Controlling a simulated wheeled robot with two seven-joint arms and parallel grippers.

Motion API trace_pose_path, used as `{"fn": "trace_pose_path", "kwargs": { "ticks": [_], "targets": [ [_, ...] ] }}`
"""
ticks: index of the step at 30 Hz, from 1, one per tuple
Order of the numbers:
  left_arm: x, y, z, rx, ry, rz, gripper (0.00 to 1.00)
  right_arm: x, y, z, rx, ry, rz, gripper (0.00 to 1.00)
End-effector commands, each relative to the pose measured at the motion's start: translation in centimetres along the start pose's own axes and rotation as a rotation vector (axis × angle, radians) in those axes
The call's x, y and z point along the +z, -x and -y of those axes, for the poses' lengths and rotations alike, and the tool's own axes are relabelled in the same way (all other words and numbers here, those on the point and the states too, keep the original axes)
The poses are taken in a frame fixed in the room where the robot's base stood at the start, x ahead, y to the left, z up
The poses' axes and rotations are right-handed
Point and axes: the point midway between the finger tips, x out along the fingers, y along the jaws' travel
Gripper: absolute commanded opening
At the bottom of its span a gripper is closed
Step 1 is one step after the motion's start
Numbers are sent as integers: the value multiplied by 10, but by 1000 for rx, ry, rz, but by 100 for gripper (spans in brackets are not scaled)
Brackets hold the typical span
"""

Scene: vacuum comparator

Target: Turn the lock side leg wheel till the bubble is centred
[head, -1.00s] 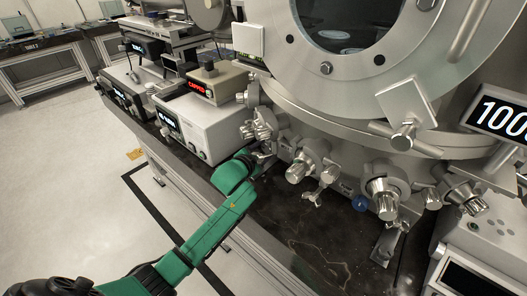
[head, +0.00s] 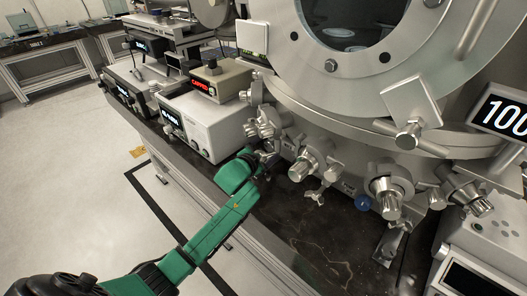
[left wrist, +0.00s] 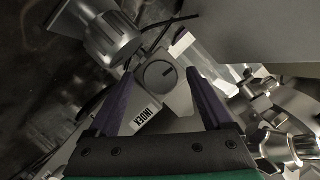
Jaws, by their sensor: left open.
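My left gripper (left wrist: 160,74) is open in the left wrist view, with its two purple fingers apart. Between the fingertips is a round grey slotted disc (left wrist: 160,75) on a block, and an INDEX label (left wrist: 147,114) lies nearer the palm. In the head view my left gripper (head: 266,158) is at the left foot of the large metal chamber (head: 340,95), mostly hidden by my green arm. A star-shaped metal handle (head: 316,195) stands low at the chamber's front. I cannot tell which part is the lock side leg wheel. No bubble can be made out. My right gripper is not seen.
Metal knobs and ports (head: 385,197) crowd the chamber's lower front, with a blue part (head: 362,202) among them. A cream instrument box (head: 205,125) stands left of my gripper. A large ribbed knob (left wrist: 110,30) is close to the left finger.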

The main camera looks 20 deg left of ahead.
Motion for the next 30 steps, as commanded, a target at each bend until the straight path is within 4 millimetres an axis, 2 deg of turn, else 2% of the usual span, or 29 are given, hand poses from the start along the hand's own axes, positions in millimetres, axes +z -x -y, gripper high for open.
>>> {"fn": "trace_pose_path", "kwargs": {
  "ticks": [5, 8, 15, 18, 22, 30],
  "targets": [
    [1, 19, 0, 1, 0, 2, 84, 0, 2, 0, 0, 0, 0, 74],
    [1, 43, -1, 2, -1, 1, 84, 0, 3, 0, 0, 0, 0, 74],
    [2, 113, -2, 4, -1, 4, 84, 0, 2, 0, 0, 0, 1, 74],
    [2, 132, -2, 2, -1, 3, 84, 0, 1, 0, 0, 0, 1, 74],
    [0, 144, 0, 1, -1, 1, 84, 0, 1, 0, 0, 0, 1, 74],
    [0, 145, 0, 0, 0, 1, 84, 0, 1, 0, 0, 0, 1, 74]
  ]
}}
